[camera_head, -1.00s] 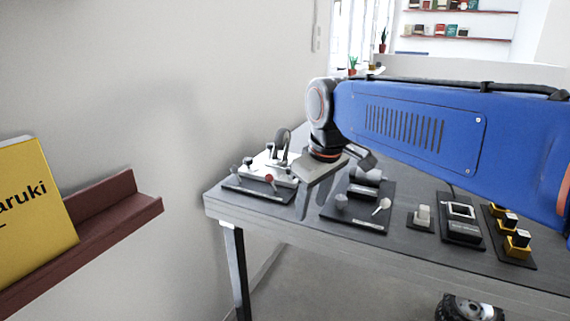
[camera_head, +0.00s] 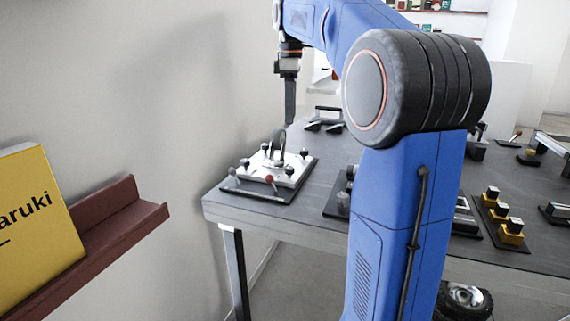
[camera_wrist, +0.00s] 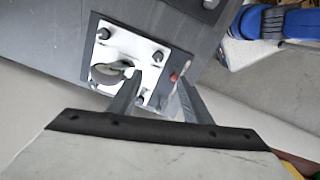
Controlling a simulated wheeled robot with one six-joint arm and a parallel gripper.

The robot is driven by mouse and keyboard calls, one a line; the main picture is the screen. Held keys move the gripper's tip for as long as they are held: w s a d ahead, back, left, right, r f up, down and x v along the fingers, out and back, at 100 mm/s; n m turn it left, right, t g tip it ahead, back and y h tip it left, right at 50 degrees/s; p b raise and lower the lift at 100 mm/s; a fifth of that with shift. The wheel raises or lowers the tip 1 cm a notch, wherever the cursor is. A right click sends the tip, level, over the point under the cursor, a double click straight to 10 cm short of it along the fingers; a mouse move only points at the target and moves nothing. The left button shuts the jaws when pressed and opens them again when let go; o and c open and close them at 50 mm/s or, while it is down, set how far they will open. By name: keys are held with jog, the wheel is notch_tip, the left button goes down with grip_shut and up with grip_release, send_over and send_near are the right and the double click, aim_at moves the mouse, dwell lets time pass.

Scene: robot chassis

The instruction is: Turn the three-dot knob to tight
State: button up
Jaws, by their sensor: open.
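A white fixture plate (camera_head: 258,168) on a dark base stands at the table's left end. It carries several grey knobs, a red-topped knob (camera_head: 270,179) and a dark curved handle (camera_head: 279,146). No dots can be made out, so I cannot tell which knob is the three-dot one. My gripper (camera_head: 289,118) points down above and behind the fixture, empty. In the wrist view, the open fingers of my gripper (camera_wrist: 155,90) overlap the white plate (camera_wrist: 118,42). The red-topped knob (camera_wrist: 173,77) shows between them; one finger hides part of the plate. I see no contact.
The grey table (camera_head: 310,190) holds a dark handle fixture (camera_head: 325,120) at the back and yellow-and-black blocks (camera_head: 510,232) at the right. My arm hides the table's middle. A wall stands left, with a dark red ledge (camera_head: 120,215) holding a yellow book (camera_head: 35,210).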

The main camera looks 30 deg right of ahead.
aim_at(290, 167)
jog(key=f, duration=1.7)
jog(key=shift+w+d+f, duration=0.1)
jog(key=shift+w+d, duration=0.05)
jog(key=shift+w, duration=0.1)
jog(key=c, duration=1.1)
